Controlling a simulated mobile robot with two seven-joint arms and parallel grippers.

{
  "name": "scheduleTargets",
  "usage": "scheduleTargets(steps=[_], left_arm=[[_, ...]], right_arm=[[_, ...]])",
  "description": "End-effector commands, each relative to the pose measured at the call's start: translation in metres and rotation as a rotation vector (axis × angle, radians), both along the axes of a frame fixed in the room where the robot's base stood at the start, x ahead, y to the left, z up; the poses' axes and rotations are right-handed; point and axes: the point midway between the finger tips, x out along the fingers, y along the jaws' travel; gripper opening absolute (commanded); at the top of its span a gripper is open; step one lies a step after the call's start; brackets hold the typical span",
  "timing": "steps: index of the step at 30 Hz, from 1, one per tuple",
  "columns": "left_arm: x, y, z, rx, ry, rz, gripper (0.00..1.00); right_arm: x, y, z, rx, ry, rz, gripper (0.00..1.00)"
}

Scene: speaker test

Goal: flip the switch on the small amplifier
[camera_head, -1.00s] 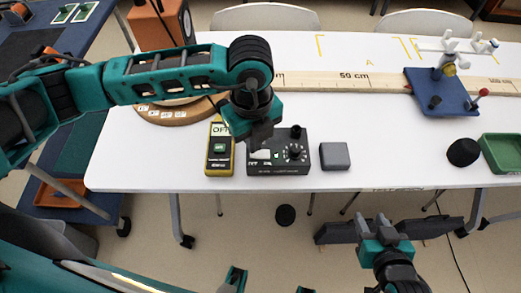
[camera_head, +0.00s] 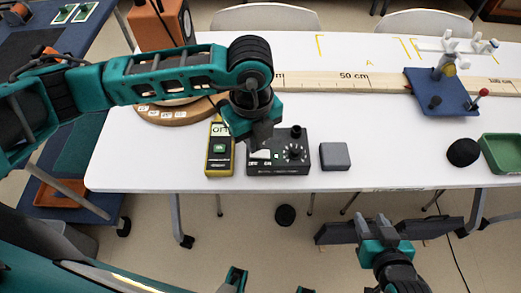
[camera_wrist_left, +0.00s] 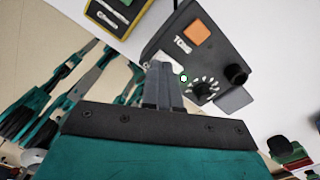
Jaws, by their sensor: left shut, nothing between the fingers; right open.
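The small amplifier (camera_head: 300,168) is a dark box with a dial and a black knob, near the table's front edge. In the left wrist view the amplifier (camera_wrist_left: 217,65) also shows an orange square and a small green light. My left gripper (camera_head: 257,146) is shut and empty, pointing down over the left part of its panel. In the left wrist view its fingertips (camera_wrist_left: 161,68) are beside a pale patch on the panel; whether they touch it I cannot tell. The switch is not clearly visible. My right gripper (camera_head: 380,228) is open, low in front of the table.
A yellow-edged meter (camera_head: 220,165) stands close left of the amplifier, a grey block (camera_head: 335,156) close right. A wooden ruler (camera_head: 350,80) lies behind. A blue stand (camera_head: 440,95), black lump (camera_head: 463,152) and green tray (camera_head: 504,150) are further right. The table (camera_head: 390,145) between is clear.

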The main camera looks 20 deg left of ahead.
Motion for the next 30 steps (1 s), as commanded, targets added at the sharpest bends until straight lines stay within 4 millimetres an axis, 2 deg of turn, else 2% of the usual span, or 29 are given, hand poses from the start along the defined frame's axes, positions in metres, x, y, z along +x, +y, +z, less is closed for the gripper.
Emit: scheduleTargets(steps=[30], left_arm=[[-0.0001,-0.0001,-0.0088,0.0,0.0,0.0,0.0]], right_arm=[[0.0003,0.0002,-0.0071,0.0,0.0,0.0,0.43]])
